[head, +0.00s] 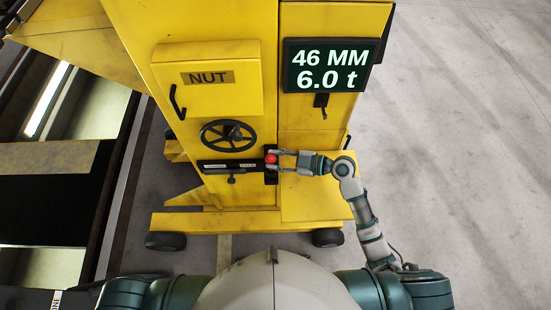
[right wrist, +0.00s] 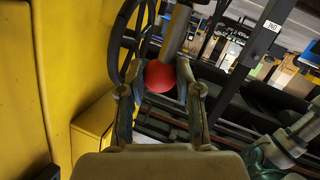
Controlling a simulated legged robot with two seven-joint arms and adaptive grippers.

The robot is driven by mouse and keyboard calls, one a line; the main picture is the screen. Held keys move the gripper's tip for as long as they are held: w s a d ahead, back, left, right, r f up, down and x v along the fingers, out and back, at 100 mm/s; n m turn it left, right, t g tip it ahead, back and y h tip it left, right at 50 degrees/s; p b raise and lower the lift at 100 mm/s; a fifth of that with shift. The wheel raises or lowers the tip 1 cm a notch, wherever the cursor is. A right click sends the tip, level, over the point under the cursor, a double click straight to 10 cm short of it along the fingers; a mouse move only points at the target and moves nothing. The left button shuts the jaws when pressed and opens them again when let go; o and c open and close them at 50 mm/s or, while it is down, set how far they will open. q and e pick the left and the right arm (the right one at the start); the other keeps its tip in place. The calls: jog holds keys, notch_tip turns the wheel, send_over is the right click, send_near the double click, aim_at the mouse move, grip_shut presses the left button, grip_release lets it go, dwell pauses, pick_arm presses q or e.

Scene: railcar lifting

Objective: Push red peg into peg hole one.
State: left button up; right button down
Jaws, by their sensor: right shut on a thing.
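The red peg (head: 271,158) shows as a round red end at the right end of a dark bar on the yellow jack. My right gripper (head: 279,160) reaches in from the right, with its fingers around the red end. In the right wrist view the red peg (right wrist: 160,76) sits between the two fingertips (right wrist: 160,84) of my right gripper, which is shut on it. My left gripper is not in view.
A black handwheel (head: 228,135) is just above the bar (head: 228,165). A yellow NUT box (head: 207,95) and a display (head: 331,66) reading 46 MM, 6.0 t are higher up. A dark pit lies at the left; grey floor (head: 470,150) is clear at the right.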

jog(key=shift+b, duration=0.65)
dwell(0.6)
jog(key=shift+f, duration=0.1)
dwell(0.4)
jog(key=shift+f+b, duration=0.4)
jog(key=shift+b, duration=0.15)
jog(key=shift+f+b, duration=1.4)
jog(key=shift+b, duration=0.15)
jog(key=c, duration=0.7)
grip_release()
